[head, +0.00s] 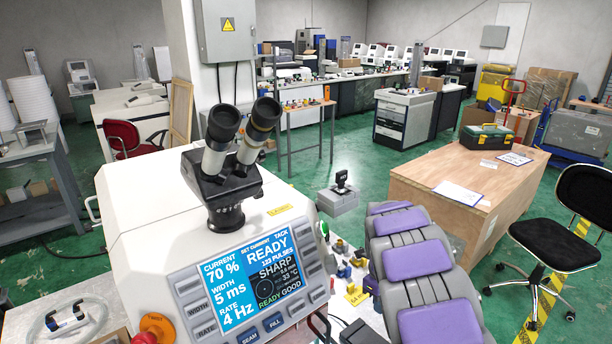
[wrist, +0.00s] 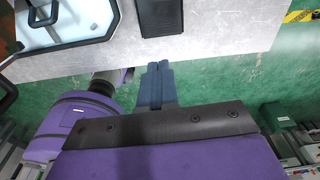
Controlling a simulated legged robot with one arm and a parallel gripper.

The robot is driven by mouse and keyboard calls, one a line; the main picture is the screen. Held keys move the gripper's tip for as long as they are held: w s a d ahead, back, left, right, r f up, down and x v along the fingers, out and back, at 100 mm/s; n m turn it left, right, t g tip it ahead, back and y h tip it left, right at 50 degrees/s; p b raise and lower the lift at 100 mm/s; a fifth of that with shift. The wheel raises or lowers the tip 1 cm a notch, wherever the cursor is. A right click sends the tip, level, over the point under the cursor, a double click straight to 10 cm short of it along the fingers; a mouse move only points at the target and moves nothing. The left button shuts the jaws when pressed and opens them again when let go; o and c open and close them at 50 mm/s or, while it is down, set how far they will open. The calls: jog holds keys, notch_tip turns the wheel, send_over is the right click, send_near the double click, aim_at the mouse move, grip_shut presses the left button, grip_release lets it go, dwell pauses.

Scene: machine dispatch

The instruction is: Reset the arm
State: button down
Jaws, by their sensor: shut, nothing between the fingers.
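My gripper (wrist: 155,85) shows in the wrist view as two blue-grey fingers lying side by side. It is shut and empty. It points toward the edge of a light grey worktop, and I cannot tell its exact distance from that edge. Purple and dark parts of my own arm fill the lower part of the wrist view. In the head view, purple and grey segments at the lower right look like my own body or arm. The gripper's fingers cannot be made out in the head view.
A white machine (head: 150,235) with binocular eyepieces and a lit display (head: 252,278) stands close in front. A clear case (wrist: 65,22) with a black handle and a dark flat object (wrist: 161,17) lie on the worktop (wrist: 225,45). A wooden crate bench (head: 440,190) and a black chair (head: 572,230) stand right.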

jog(key=s+a+r+n, duration=0.2)
jog(key=s+r+n, duration=0.5)
jog(key=s, duration=0.3)
jog(key=s+a+r+n, duration=0.3)
jog(key=s+r+n, duration=0.3)
jog(key=s, duration=0.3)
jog(key=s+a+n, duration=0.2)
jog(key=s+n, duration=0.5)
jog(key=s, duration=0.3)
jog(key=s+a+n, duration=0.3)
jog(key=s+n, duration=0.5)
jog(key=s, duration=0.3)
jog(key=shift+a+r+n+g+y, duration=0.3)
jog(key=shift+a+r+g+y, duration=0.05)
jog(key=shift+g+y, duration=0.05)
